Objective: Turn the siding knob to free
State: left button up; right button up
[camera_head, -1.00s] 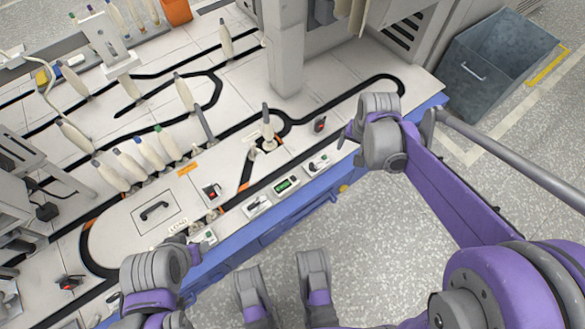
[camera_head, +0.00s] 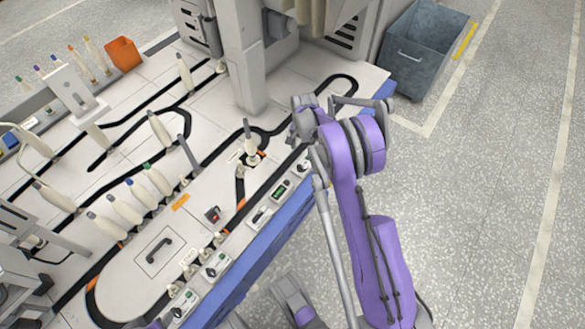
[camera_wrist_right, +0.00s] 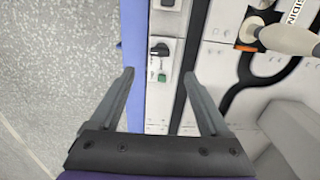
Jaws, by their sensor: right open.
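The siding knob is a small black knob (camera_wrist_right: 160,49) on a pale plate with a green tag below it, seen in the right wrist view. In the head view its plate (camera_head: 303,165) is at the right end of the front panel row, beside my right gripper. My right gripper (camera_wrist_right: 159,74) is open and empty. In the wrist view, its fingertips lie either side of the knob plate's lower part; contact cannot be told. In the head view, my right gripper (camera_head: 297,128) is over the table's front edge and its fingertips are hard to make out. My left gripper is not in view.
A bobbin (camera_head: 250,147) stands behind, near the track; a bobbin (camera_wrist_right: 288,38) also shows close to the right finger's side. A grey bin (camera_head: 418,50) stands on the floor at right.

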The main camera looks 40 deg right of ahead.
aim_at(301, 166)
notch_tip(301, 166, down, 11)
jog(key=b, duration=0.2)
jog(key=shift+r+b, duration=0.1)
jog(key=shift+b, duration=0.3)
jog(key=shift+c, duration=0.3)
grip_shut()
